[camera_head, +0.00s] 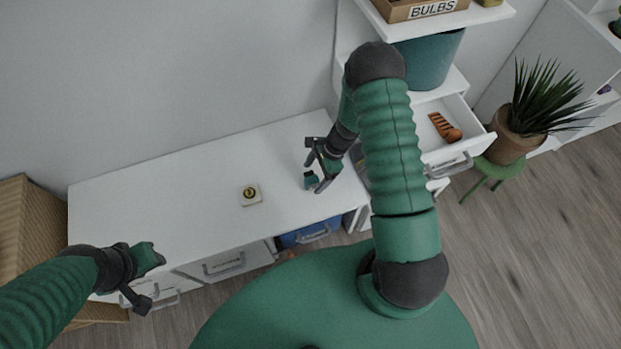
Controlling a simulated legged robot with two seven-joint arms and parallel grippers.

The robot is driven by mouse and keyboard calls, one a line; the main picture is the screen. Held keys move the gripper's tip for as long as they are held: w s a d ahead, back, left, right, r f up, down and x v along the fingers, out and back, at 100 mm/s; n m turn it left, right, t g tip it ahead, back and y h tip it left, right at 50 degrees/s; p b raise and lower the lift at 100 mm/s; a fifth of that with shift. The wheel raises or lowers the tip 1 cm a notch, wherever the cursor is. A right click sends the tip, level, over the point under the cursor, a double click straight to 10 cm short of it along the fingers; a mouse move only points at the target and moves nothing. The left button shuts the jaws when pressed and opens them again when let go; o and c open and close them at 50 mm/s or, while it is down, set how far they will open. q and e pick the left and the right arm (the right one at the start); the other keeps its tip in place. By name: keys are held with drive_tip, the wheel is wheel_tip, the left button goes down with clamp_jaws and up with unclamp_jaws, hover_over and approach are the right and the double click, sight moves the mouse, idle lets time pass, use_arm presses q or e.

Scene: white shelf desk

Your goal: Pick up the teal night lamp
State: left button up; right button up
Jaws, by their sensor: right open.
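A large teal, smooth, tapered body (428,62) stands on the shelf unit at the upper right, below the top board. It is the main teal thing in view, but I cannot tell whether it is the night lamp or a bin, and my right arm hides part of it. My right gripper (318,180) is open over the right end of the white desk, pointing down, away from that teal body. A small teal piece at its jaws looks like part of the gripper. My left gripper (146,280) is at the desk's front left edge; its jaw opening is unclear.
At right, an open drawer (470,130) holds an orange-and-black striped item (444,127). A BULBS box (420,10) sits above; a potted plant (515,145) stands beside.

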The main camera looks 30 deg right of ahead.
sight(312, 177)
drive_tip(key=x, duration=0.3)
drive_tip(key=shift+w+a+f+b, duration=0.15)
drive_tip(key=shift+a+b, duration=0.1)
drive_tip(key=shift+b, duration=0.05)
drive_tip(key=shift+d, duration=0.15)
drive_tip(key=c, duration=1.5)
